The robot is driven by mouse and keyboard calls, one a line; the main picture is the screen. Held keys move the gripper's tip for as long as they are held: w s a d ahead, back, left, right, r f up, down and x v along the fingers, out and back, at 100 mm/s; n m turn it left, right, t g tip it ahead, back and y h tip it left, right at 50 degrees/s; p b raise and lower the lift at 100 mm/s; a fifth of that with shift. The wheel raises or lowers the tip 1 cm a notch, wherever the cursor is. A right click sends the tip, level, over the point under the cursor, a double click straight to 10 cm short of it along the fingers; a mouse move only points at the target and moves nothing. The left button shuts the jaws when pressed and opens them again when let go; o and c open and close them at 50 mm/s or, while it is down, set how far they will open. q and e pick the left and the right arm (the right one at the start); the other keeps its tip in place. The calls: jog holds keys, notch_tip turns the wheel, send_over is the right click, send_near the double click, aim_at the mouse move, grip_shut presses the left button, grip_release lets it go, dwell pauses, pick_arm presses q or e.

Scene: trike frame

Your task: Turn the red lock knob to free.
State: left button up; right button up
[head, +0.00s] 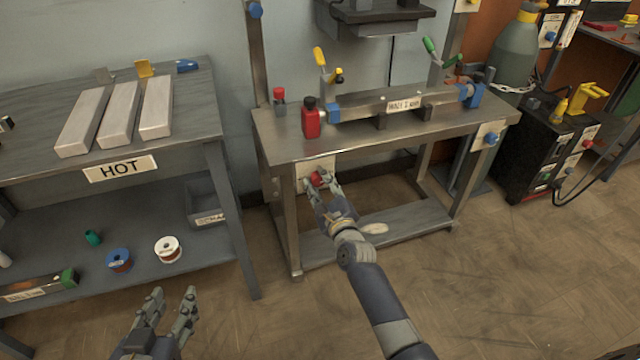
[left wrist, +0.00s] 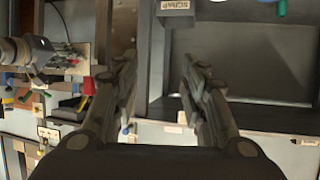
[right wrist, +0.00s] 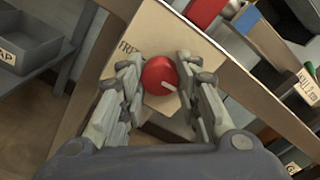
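The red lock knob (head: 317,178) is on a pale plate on the front of the steel bench. In the right wrist view the red knob (right wrist: 159,75) has a white mark pointing to the lower right. The label "FREE" (right wrist: 128,46) is printed at its upper left, partly hidden by a finger. My right gripper (head: 322,183) has its fingers on either side of the knob, close to it; they look open, with contact not clear. My left gripper (head: 170,303) is open and empty, low in front of the rack.
On the bench (head: 270,141) stand a red bottle (head: 311,120) and a clamped bar with a label (head: 380,106). The rack with the "HOT" label (head: 121,168) is at the left, with a grey bin (head: 205,205) and spools on its lower shelf.

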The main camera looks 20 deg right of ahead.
jog(key=shift+c, duration=1.3)
